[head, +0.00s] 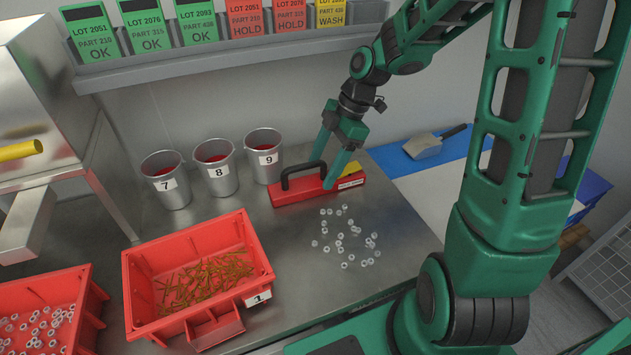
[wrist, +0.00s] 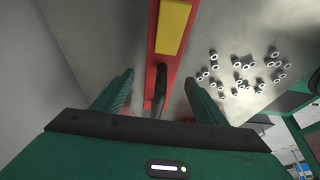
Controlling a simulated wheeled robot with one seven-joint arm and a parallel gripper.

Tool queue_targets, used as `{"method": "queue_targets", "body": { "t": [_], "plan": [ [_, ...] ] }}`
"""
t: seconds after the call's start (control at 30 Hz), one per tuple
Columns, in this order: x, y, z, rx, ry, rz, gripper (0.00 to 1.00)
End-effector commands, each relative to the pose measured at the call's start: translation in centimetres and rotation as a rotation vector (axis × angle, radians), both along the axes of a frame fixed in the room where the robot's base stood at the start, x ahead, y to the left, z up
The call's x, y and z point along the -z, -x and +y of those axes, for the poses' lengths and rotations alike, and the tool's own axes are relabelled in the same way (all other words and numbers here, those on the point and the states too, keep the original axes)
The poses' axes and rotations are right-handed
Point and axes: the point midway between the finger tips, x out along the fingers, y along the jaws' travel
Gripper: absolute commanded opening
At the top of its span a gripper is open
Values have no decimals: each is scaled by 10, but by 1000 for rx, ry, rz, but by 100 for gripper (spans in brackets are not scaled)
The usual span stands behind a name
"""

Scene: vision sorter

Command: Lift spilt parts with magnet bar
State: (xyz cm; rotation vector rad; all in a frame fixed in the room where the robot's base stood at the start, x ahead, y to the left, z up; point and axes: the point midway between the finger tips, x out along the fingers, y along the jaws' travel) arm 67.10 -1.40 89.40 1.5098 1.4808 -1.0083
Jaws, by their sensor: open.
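The magnet bar (head: 290,194) is a red bar with a black arched handle and a yellow plate at its right end. It lies on the metal table near the back. It also shows in the wrist view (wrist: 163,60), running between my fingers. My gripper (head: 325,168) is open, its fingers on either side of the bar at the handle's right part. In the wrist view my gripper (wrist: 157,88) shows a clear gap on both sides of the handle (wrist: 158,92). The spilt parts (head: 345,240) are small light rings, scattered loose in front of the bar, also in the wrist view (wrist: 240,72).
Metal cups 7 (head: 168,185), 8 (head: 216,172) and 9 (head: 264,160) stand behind left. A red bin (head: 240,225) marked 1 holds thin brass-coloured pieces. Another red bin (head: 85,310) at the left holds rings. A scoop (head: 425,146) lies on a blue mat at right.

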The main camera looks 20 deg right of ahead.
Motion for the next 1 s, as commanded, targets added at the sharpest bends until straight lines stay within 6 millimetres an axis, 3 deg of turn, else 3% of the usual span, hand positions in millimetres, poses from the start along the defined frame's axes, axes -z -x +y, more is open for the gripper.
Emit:
{"method": "queue_targets", "body": {
  "t": [0.2, 0.53, 0.8, 1.0],
  "plan": [
    [27, 0, 11, 1, 0, 4, 66],
    [33, 0, 13, 1, 1, 0, 66],
    [33, 0, 13, 2, 1, 1, 1],
    [32, 0, 13, 1, 1, -1, 0]
  ]
}}
